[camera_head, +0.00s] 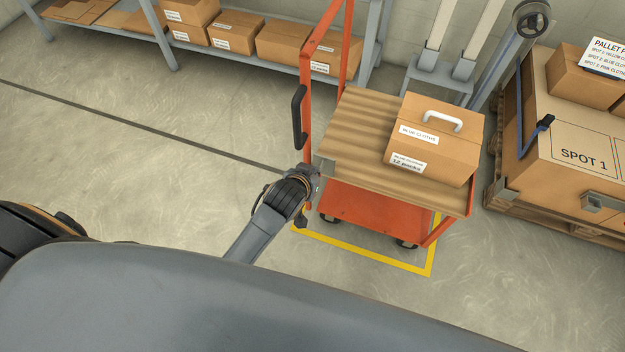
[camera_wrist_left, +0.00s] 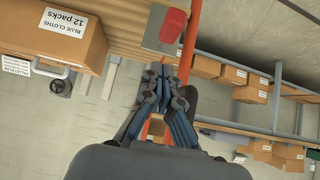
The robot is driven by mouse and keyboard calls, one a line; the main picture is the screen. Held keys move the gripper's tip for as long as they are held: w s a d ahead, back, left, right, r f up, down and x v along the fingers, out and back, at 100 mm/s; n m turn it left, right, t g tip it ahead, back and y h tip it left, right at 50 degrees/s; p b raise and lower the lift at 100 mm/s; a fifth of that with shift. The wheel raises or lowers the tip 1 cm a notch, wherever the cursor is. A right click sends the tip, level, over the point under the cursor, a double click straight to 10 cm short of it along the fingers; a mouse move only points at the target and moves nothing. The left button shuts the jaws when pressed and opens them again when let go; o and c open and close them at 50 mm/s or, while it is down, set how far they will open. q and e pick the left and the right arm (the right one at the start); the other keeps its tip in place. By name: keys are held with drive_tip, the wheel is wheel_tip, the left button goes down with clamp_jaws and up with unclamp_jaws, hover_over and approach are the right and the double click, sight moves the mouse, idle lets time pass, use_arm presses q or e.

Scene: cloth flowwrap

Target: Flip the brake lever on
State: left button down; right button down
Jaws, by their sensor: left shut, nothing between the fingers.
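The orange cart (camera_head: 375,205) with a wooden top (camera_head: 365,110) stands right of centre in the head view. A grey metal plate sits at its near left corner (camera_head: 327,167). In the left wrist view a red lever-like piece (camera_wrist_left: 173,25) lies over this grey plate (camera_wrist_left: 152,40); it appears to be the brake lever, and its exact position is hard to tell. My left gripper (camera_head: 314,183) is beside that corner and hides part of it. In the wrist view its fingers (camera_wrist_left: 160,75) are together and empty, just short of the red piece. My right gripper is out of view.
A box labelled blue cloths (camera_head: 455,155) with a white handle sits on the cart. The cart's upright frame and black handle (camera_head: 299,117) rise beside my gripper. A loaded pallet (camera_head: 570,240) stands at right, shelves with boxes behind. The floor at left is clear.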

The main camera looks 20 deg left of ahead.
use_arm(q)
drive_tip(key=shift+s+f, duration=0.1)
drive_tip(key=shift+f, duration=1.8)
